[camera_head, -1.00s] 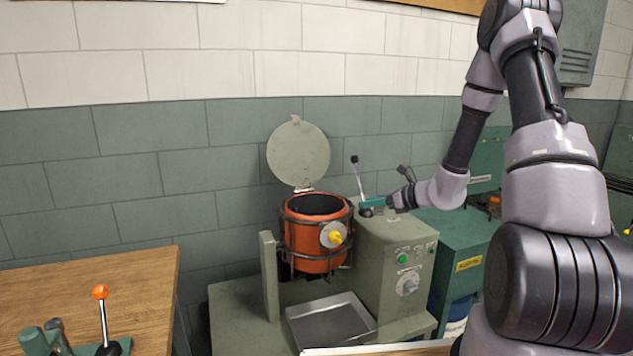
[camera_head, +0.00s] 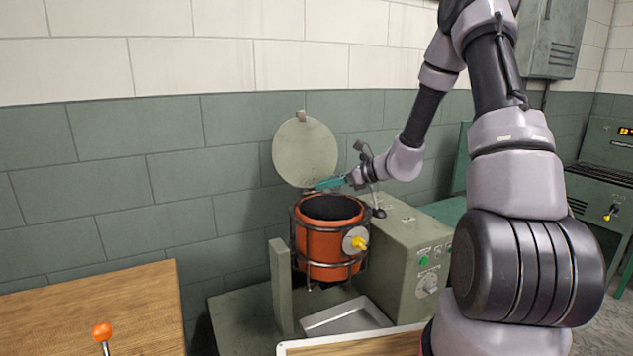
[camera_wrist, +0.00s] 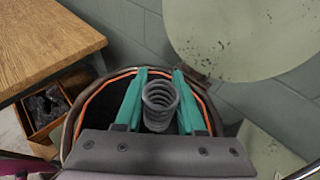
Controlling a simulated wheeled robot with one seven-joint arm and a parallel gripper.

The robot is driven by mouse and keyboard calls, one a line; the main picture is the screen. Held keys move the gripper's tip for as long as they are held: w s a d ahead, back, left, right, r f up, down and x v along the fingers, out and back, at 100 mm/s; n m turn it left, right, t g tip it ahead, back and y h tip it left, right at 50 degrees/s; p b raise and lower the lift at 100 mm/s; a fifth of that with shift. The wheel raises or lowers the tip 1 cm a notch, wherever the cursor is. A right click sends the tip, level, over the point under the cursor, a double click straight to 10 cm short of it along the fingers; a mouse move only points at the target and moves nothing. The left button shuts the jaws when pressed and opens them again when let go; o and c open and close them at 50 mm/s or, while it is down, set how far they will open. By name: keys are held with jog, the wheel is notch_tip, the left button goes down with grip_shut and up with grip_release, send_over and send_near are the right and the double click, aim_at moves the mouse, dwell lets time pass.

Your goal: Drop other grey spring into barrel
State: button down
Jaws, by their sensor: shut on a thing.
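The orange barrel (camera_head: 325,247) stands in a dark wire frame with its top open and dark inside. Its rim (camera_wrist: 72,120) also shows in the wrist view. My gripper (camera_head: 330,183) has green fingers and is above the barrel's back rim in the head view. In the wrist view my gripper (camera_wrist: 160,76) is shut on a grey spring (camera_wrist: 160,106), which is over the dark barrel mouth. The head view does not show the spring clearly.
The round lid (camera_head: 305,152) stands open behind the barrel, close to my gripper. A grey-green control box (camera_head: 400,262) is to the right. A metal tray (camera_head: 345,317) lies in front. A wooden table (camera_head: 90,300) with an orange-knobbed lever (camera_head: 102,331) is at left.

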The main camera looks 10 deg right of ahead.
notch_tip(320, 180, down, 6)
jog(key=shift+a+r, duration=0.1)
jog(key=shift+r, duration=0.1)
dwell(0.3)
jog(key=shift+c, duration=2.2)
grip_release()
jog(key=v, duration=1.1)
